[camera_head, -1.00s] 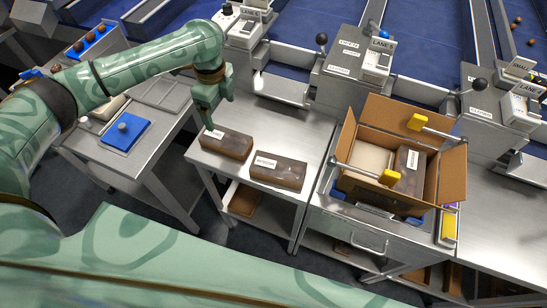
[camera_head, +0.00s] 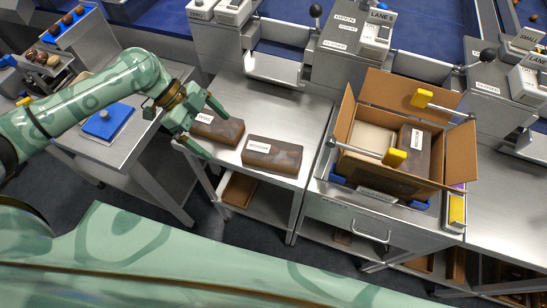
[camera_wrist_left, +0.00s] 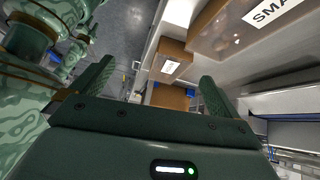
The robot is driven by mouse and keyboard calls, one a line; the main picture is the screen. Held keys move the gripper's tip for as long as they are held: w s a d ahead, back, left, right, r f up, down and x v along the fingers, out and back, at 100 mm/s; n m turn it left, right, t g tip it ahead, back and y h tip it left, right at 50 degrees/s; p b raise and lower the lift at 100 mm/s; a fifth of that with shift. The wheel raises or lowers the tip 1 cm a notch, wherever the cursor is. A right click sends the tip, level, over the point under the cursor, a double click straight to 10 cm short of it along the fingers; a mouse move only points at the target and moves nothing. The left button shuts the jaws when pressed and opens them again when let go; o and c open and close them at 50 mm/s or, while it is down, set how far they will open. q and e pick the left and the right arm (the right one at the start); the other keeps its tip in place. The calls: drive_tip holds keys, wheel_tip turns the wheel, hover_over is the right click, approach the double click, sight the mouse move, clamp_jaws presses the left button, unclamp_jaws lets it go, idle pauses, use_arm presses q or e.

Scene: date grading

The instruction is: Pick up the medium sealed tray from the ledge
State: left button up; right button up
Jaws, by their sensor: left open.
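Two dark, sealed trays with white labels lie side by side on the steel ledge (camera_head: 232,88). The right one, with the wider label, looks like the medium tray (camera_head: 285,160); its lettering is too small to read surely. The left one (camera_head: 230,135) is partly behind my left gripper (camera_head: 213,133). That gripper is open, its fingers spread at the left tray's left end, with the right tray further right. In the left wrist view a tray labelled "SMA…" (camera_wrist_left: 225,35) is close, beyond the right finger; a smaller labelled brown box (camera_wrist_left: 172,52) shows between the fingers. Contact cannot be told.
An open cardboard carton (camera_head: 458,150), with a dark tray inside and yellow-ended rods across it, stands right of the ledge. A blue block (camera_head: 107,122) is on the left table. Lane machines (camera_head: 350,55) line the back. The ledge behind the trays is clear.

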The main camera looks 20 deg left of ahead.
use_arm(q)
drive_tip(key=s+a+n+t+h+b, duration=0.1)
drive_tip(key=s+n+t+h+b, duration=0.1)
drive_tip(key=n+t+h+b, duration=0.15)
drive_tip(key=b, duration=0.2)
approach(270, 150)
drive_tip(key=shift+w+d+f+m+t+h, duration=0.15)
drive_tip(key=shift+w+d+f+h, duration=0.1)
drive_tip(key=shift+d+f, duration=0.35)
drive_tip(key=shift+w+d+f+m+t+h, duration=0.1)
drive_tip(key=shift+w+d+f, duration=0.15)
drive_tip(key=shift+d+f, duration=0.3)
drive_tip(key=x, duration=0.5)
drive_tip(key=shift+d+f, duration=0.1)
drive_tip(key=shift+d, duration=0.35)
drive_tip(key=shift+s, duration=0.1)
drive_tip(key=c, duration=1.3)
use_arm(e)
wheel_tip(270, 150, down, 7)
drive_tip(key=s, duration=0.2)
drive_tip(key=shift+f+g, duration=0.15)
drive_tip(key=shift+g, duration=0.15)
